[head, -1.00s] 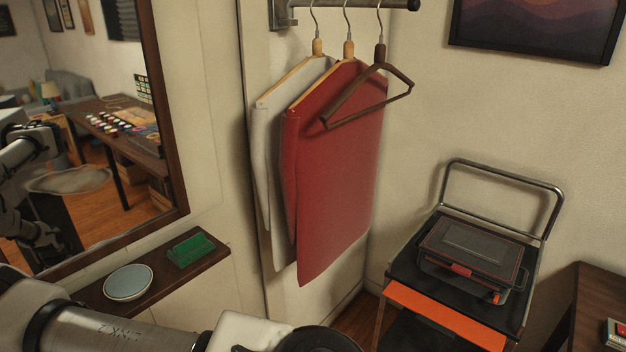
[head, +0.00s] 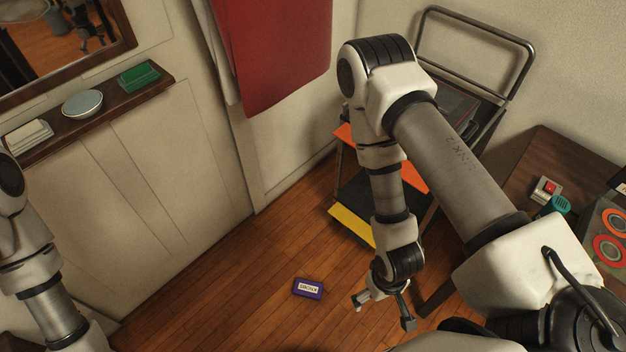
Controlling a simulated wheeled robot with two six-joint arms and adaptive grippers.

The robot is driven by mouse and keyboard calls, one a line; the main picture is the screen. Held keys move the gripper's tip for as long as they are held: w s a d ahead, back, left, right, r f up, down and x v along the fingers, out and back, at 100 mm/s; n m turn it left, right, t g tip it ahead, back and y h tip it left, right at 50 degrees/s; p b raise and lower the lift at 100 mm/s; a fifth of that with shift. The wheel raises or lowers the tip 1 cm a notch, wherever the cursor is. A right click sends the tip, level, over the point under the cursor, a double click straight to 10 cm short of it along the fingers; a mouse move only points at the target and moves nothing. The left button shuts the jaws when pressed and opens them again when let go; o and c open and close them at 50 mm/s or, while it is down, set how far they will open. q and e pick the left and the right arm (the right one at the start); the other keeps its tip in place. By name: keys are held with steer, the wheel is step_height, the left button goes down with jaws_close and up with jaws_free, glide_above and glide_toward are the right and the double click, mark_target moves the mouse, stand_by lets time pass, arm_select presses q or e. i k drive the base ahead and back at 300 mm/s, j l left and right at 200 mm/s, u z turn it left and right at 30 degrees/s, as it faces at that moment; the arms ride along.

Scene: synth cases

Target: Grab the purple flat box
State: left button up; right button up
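A small purple flat box (head: 308,289) with a white label lies flat on the wooden floor, in the lower middle of the head view. My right gripper (head: 382,311) hangs just to the right of the box, pointing down, with its fingers spread apart and nothing between them. It is apart from the box. My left arm shows at the lower left edge, but its gripper is out of the picture.
A trolley with a yellow lower edge (head: 351,226) stands behind my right arm. A wall shelf (head: 110,101) holds a round dish (head: 82,104) and a green block (head: 139,76). A brown table (head: 533,180) stands at right. Floor left of the box is clear.

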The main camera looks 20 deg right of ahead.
mark_target(303, 288)
steer(key=k+l+z, duration=0.2)
steer(key=k+l, duration=0.45)
steer(key=z, duration=0.55)
steer(key=i+j+z, duration=0.1)
steer(key=j+z, duration=1.15)
steer(key=j, duration=0.7)
steer(key=k+j+z, duration=0.15)
steer(key=j, duration=0.5)
